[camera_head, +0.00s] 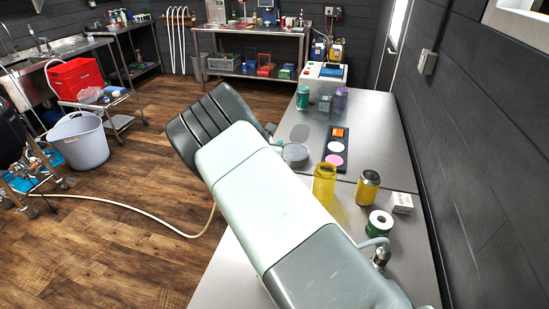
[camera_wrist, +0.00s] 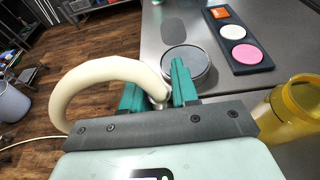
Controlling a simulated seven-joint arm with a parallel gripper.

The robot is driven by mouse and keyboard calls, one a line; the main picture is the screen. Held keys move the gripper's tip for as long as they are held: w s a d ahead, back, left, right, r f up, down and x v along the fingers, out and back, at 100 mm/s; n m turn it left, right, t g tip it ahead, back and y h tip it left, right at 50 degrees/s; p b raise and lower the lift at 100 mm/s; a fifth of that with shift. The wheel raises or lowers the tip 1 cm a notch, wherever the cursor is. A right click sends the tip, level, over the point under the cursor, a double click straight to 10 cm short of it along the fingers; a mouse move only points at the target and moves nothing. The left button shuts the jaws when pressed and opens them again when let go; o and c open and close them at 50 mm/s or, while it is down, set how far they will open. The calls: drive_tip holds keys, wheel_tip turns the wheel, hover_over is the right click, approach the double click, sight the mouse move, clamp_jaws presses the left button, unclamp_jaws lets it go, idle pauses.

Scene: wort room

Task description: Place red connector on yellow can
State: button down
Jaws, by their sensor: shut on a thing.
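My gripper (camera_wrist: 157,88) has teal fingers closed around the end of a thick cream hose (camera_wrist: 85,75), which loops up from the left. A small metallic fitting shows between the fingers; no red connector can be made out, and the fingers hide part of the grip. A yellow can (camera_head: 368,190) with a dark top stands upright on the steel table. A see-through yellow jar (camera_head: 324,180) stands to its left; it also shows at the right of the wrist view (camera_wrist: 294,112). My gripper is apart from both. In the head view my arm hides most of the gripper.
A round grey-topped tin (camera_wrist: 188,65) stands just beyond my fingers. A black tray (camera_wrist: 238,45) holds orange, white and pink pieces. A green-and-white roll (camera_head: 379,223), a white box (camera_head: 400,202) and a metal fitting (camera_head: 380,258) lie nearer. A dark wall (camera_head: 480,150) bounds the right.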

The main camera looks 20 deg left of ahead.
drive_tip(key=shift+r, duration=0.9)
drive_tip(key=shift+w+d+r, duration=0.1)
drive_tip(key=shift+d+r, duration=0.05)
drive_tip(key=shift+r, duration=0.05)
drive_tip(key=w+d+r+m+g+h, duration=0.15)
drive_tip(key=d+r+m+h, duration=0.25)
drive_tip(key=d, duration=0.5)
drive_tip(key=w+d+r+m+g+h, duration=0.1)
drive_tip(key=w+d+r+m+h, duration=0.3)
drive_tip(key=d, duration=0.6)
drive_tip(key=m+g+h, duration=0.6)
drive_tip(key=g, duration=0.1)
hover_over(376, 175)
drive_tip(key=shift+f, duration=3.2)
